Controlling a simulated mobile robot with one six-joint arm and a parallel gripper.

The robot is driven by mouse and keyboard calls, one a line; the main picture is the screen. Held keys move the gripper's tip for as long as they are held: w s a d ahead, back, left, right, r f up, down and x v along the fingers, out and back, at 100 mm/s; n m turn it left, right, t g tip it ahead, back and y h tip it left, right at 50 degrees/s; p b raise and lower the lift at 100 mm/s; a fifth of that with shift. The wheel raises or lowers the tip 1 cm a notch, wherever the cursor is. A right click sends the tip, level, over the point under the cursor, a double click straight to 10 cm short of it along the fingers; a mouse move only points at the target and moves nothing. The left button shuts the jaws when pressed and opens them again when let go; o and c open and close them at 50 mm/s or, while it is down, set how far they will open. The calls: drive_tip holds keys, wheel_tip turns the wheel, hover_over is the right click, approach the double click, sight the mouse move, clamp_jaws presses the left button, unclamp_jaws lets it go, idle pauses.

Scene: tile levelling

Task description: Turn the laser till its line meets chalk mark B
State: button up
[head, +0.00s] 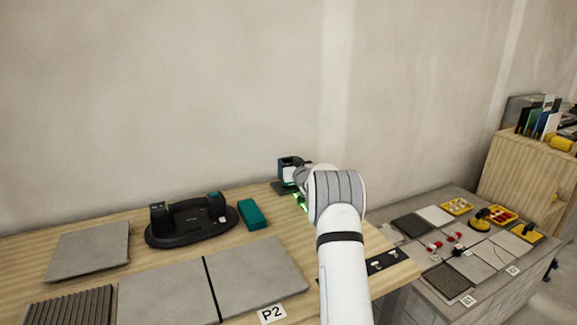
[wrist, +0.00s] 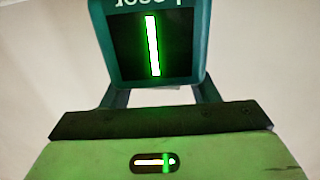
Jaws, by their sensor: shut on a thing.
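The laser (head: 290,162), a small teal and dark unit on a dark base, stands on the wooden bench near the wall. In the wrist view the laser (wrist: 184,84) fills the top, with a bright green upright line in its dark window. Below it is a dark base edge and a green-lit face with a small glowing slot. My gripper (head: 301,178) is at the laser, shut on it; its fingertips are mostly hidden by my wrist. Green light (head: 300,202) falls on the bench beside it. I cannot make out chalk mark B in either view.
A teal block (head: 252,214) and a black tray-like stand (head: 172,236) lie left of the laser. Grey tiles (head: 256,275) and a P2 label (head: 271,314) are in front. A lower grey bench (head: 500,292) at right holds tiles and yellow bins. The wall is close behind.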

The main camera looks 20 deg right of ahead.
drive_tip(key=o, duration=1)
drive_tip(key=s, duration=0.7)
drive_tip(key=shift+s+a, duration=0.25)
drive_tip(key=shift+s, duration=0.15)
